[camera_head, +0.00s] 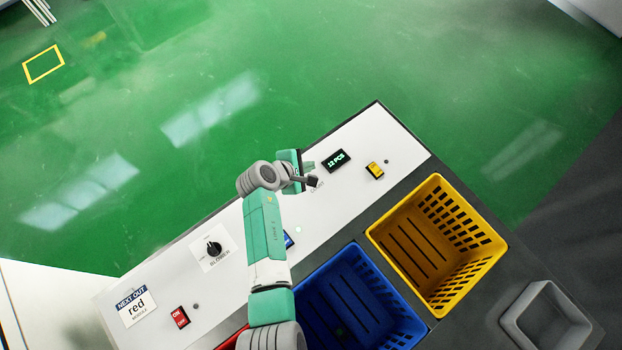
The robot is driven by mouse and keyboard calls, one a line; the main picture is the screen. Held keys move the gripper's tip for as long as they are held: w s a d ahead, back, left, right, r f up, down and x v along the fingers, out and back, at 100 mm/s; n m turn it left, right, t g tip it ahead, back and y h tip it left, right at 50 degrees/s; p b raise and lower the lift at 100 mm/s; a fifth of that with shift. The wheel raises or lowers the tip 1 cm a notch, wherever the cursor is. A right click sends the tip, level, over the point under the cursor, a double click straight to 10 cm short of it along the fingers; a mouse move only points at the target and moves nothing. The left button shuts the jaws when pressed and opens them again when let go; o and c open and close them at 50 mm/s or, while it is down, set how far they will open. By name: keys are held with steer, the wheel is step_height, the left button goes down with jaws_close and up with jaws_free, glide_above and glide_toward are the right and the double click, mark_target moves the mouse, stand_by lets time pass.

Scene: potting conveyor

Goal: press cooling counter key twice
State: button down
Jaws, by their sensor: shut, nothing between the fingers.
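A white control panel (380,137) holds a small black counter display (336,160) that reads "12 PCS". My gripper (313,181) is shut and empty. Its dark fingertips are over the panel, just below and left of the display. A small label shows partly beside the fingertips. No counter key can be made out; the gripper may cover it. I cannot tell whether the fingertips touch the panel.
A yellow switch (375,171) sits right of the display. A yellow crate (378,236) and a blue crate (405,316) stand in front.

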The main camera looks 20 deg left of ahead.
steer(key=shift+f+b, duration=1.9)
steer(key=shift+f, duration=0.8)
steer(key=shift+f, duration=0.1)
steer(key=shift+f, duration=0.35)
steer(key=shift+f+b, duration=0.45)
steer(key=shift+b, duration=0.1)
steer(key=shift+r+p, duration=0.85)
steer(key=shift+p, duration=0.1)
step_height(320, 180, up, 5)
steer(key=p, duration=0.5)
steer(key=shift+r, duration=0.15)
